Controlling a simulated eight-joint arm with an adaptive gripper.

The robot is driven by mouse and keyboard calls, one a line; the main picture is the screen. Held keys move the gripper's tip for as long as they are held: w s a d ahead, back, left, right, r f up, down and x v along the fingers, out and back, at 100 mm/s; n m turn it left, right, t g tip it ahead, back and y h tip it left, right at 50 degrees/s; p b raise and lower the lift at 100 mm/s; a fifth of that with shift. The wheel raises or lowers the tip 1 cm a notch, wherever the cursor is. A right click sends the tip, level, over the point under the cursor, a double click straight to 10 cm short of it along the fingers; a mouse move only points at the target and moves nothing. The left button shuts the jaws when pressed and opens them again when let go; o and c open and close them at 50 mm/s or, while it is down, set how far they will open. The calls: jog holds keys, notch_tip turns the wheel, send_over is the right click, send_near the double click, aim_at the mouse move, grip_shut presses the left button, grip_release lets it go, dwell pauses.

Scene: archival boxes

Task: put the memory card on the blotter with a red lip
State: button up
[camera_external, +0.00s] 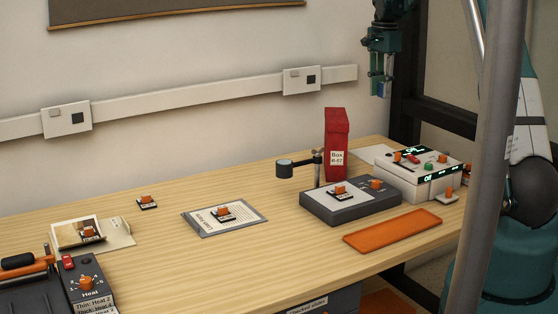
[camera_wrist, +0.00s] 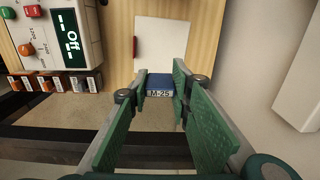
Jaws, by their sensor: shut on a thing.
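My gripper (camera_external: 380,90) is raised high at the back right, above the table's far edge. It is shut on a small blue piece with a white label reading M-25 (camera_wrist: 160,84), which I take to be the memory card. In the wrist view the piece sits between the green finger pads. Beyond it lies a white sheet with a short red strip along its left edge (camera_wrist: 175,35), likely the blotter with a red lip. Part of a white sheet (camera_external: 370,153) also shows beside the instrument in the outside view. The held piece is apart from the sheet.
A white instrument (camera_external: 412,176) with a lit display and a tall red box (camera_external: 336,150) stand near the sheet. A dark grey stand (camera_external: 365,208), an orange mat (camera_external: 392,231) and several small orange-knobbed pieces lie on the table. The wall is close behind.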

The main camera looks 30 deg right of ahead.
send_over(378, 151)
jog(key=s+a, duration=0.2)
notch_tip(378, 151, down, 10)
jog(key=shift+w+d, duration=0.1)
jog(key=shift+f+b, duration=0.35)
jog(key=shift+f, duration=2.8)
jog(key=shift+f, duration=1.85)
jog(key=shift+f+b, duration=0.25)
jog(key=shift+b, duration=0.1)
jog(key=o, duration=0.8)
jog(key=shift+r, duration=0.1)
jog(key=shift+r, duration=0.15)
